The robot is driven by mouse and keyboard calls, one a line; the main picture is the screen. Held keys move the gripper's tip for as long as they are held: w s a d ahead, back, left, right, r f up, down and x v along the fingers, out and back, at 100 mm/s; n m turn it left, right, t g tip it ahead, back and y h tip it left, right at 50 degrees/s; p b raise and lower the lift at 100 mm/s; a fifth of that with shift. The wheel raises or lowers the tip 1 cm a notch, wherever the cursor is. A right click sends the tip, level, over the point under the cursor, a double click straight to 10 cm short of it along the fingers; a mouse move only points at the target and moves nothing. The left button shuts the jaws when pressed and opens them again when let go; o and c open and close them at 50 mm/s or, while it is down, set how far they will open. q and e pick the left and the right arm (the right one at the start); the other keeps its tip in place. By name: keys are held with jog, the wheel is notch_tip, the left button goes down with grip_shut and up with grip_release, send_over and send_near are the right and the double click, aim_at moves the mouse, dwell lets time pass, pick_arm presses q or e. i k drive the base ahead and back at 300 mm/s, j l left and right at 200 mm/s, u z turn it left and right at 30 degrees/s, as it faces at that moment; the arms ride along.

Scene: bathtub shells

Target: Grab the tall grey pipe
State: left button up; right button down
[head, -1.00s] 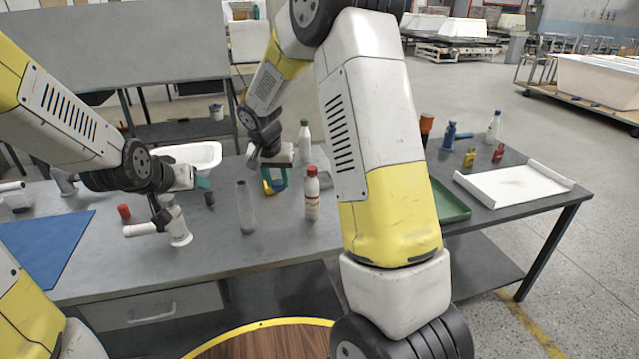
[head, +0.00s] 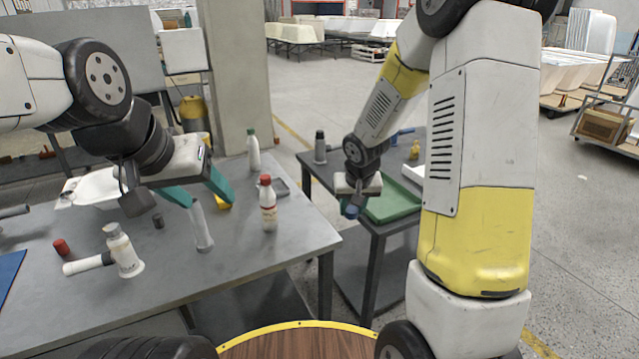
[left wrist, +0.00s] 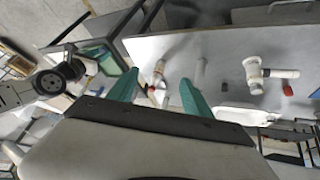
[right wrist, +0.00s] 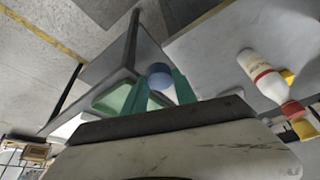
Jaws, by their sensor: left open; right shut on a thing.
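The tall grey pipe (head: 202,228) stands upright on the grey table, just below my left gripper in the head view. My left gripper (head: 212,203) is open, its teal fingers pointing down at the pipe's top; I cannot tell whether one touches it. In the left wrist view the pipe (left wrist: 200,75) shows beside the right finger of my left gripper (left wrist: 160,77). My right gripper (head: 352,205) is shut on a small blue object (head: 351,212). In the right wrist view this round blue object (right wrist: 159,76) sits between the teal fingers.
A red-capped white bottle (head: 268,206) stands right of the pipe, a green-capped bottle (head: 253,152) behind. A white pipe fitting (head: 122,250), a red cap (head: 61,247) and a dark cap (head: 158,221) are to the left. A second table holds a green tray (head: 395,200).

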aim_at(205, 245)
jog(key=i+l+z, duration=0.1)
jog(key=z, duration=1.45)
jog(key=j+z, duration=0.1)
jog(key=z, duration=0.15)
jog(key=i+j+z, duration=0.1)
jog(key=z, duration=0.15)
jog(key=j+u, duration=0.15)
jog(key=u, duration=0.3)
jog(key=j+u, duration=0.1)
jog(key=u, duration=0.35)
jog(key=i+j+u, duration=0.1)
jog(key=u, duration=0.8)
jog(key=i+j+u, duration=0.1)
jog(key=u, duration=0.35)
jog(key=i+u, duration=0.15)
jog(key=u, duration=0.35)
